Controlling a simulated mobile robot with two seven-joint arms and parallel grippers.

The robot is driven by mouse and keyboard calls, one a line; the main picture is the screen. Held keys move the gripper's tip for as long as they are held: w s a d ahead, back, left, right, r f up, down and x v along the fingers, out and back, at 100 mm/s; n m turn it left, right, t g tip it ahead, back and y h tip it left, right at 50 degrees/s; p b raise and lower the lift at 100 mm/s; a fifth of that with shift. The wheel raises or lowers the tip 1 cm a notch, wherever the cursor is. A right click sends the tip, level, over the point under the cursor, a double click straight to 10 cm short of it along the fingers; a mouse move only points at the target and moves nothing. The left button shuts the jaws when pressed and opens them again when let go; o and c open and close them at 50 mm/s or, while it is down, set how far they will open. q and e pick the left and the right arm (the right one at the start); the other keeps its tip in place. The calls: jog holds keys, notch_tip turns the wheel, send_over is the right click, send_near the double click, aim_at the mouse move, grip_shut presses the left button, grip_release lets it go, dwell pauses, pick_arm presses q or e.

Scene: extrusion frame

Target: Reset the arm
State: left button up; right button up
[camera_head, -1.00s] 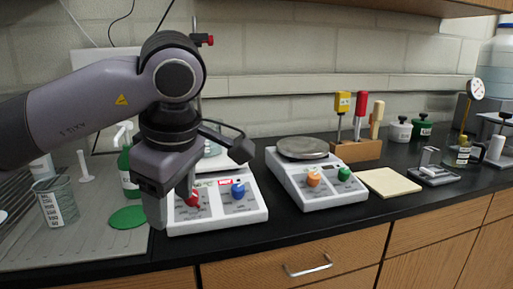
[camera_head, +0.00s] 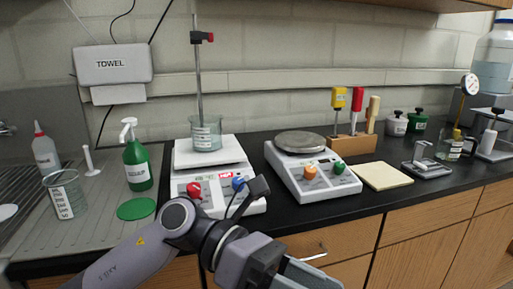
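My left arm comes in from the bottom left, low in front of the counter edge. My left gripper (camera_head: 308,275) points right near the bottom of the view, below the counter top and in front of the wooden drawers. I see no object at it, and its finger gap is not clear. The left white device (camera_head: 240,209) has a red knob (camera_head: 194,190) and a blue knob (camera_head: 239,184), the latter close behind part of my arm in the picture. A glass beaker (camera_head: 206,134) stands on its plate. My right gripper is out of view.
A second white device (camera_head: 315,185) has orange and green knobs. A green bottle (camera_head: 137,165), green disc (camera_head: 136,209) and glass beaker (camera_head: 68,196) stand at left. A tool block (camera_head: 351,145) and pale pad (camera_head: 383,176) are at right. The drawer handle (camera_head: 316,255) is near my gripper.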

pick_arm(q)
jog(key=w+a+f+n+t+h+p, duration=0.1)
jog(key=w+a+n+t+h, duration=0.3)
jog(key=n+t, duration=0.85)
jog(key=w+a+f+n+t+h+p, duration=0.15)
jog(key=w+a+n+t, duration=0.35)
jog(key=n+t, duration=0.75)
jog(key=w+a+f+n+y, duration=0.35)
jog(key=f+n+y, duration=0.35)
jog(key=n, duration=0.5)
jog(key=s+a+f+n+g+y, duration=0.2)
jog(key=s+a+f+n+y, duration=0.1)
jog(key=f, duration=0.5)
jog(key=s+a+f+n+g+y, duration=0.2)
jog(key=s+a+f+n+y, duration=0.2)
jog(key=f, duration=0.5)
jog(key=s+a+f+n+g+y, duration=0.2)
jog(key=s+a+f+n+y, duration=0.1)
jog(key=s+a+f+n, duration=0.4)
jog(key=shift+s+a+f+g+y+p, duration=0.2)
jog(key=shift+s+f+g+y+p, duration=0.2)
jog(key=shift+s+f, duration=0.55)
jog(key=shift+r, duration=0.1)
jog(key=shift+c, duration=0.2)
